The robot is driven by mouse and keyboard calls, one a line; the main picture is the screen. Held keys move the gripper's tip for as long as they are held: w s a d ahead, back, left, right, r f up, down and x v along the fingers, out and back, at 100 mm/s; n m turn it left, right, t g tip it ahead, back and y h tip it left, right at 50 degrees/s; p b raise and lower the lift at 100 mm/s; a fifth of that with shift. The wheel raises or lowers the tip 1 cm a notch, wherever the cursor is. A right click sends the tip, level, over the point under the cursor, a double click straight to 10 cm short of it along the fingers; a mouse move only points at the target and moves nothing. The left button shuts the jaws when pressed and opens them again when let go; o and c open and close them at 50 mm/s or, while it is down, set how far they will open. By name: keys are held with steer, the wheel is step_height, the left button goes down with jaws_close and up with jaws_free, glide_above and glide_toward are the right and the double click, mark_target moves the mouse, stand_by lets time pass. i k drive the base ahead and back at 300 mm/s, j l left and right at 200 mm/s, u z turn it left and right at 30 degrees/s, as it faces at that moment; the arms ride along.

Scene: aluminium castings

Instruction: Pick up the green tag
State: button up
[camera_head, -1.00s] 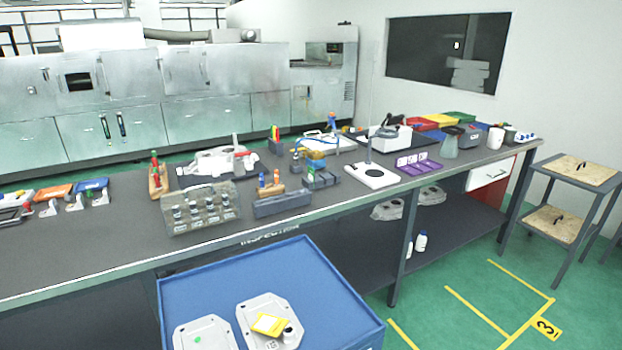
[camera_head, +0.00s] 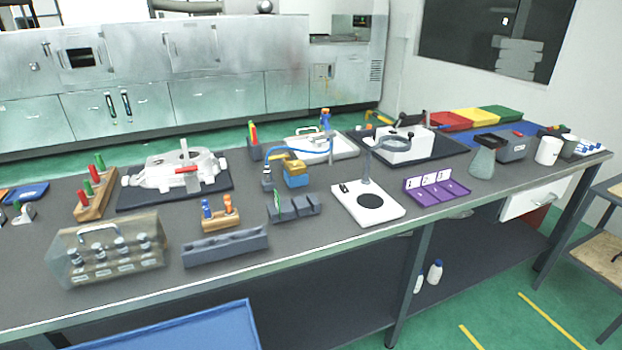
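A small, thin green piece (camera_head: 277,199), which looks like the green tag, stands upright at the left end of a grey slotted block (camera_head: 300,209). The block lies near the middle of the bench. The piece is small in the picture, so I cannot make out its details. My gripper is not in view.
The grey bench (camera_head: 330,262) holds a clear-covered case (camera_head: 108,250), a long grey block (camera_head: 225,248), a wooden stand with orange and blue pieces (camera_head: 220,214), a magnifier stand (camera_head: 366,204) and a purple numbered tray (camera_head: 436,191). A blue cart (camera_head: 205,332) stands in front.

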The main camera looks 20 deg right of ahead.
mark_target(277, 203)
steer(key=i+l, duration=0.15)
steer(key=l, duration=0.2)
steer(key=i+l, duration=0.2)
steer(key=l, duration=0.2)
steer(key=i+l, duration=0.15)
steer(key=l, duration=0.2)
steer(key=i+l+u, duration=0.1)
steer(key=l, duration=0.3)
steer(key=i+l, duration=0.4)
steer(key=l, duration=0.35)
steer(key=i+l, duration=0.15)
steer(key=l, duration=0.25)
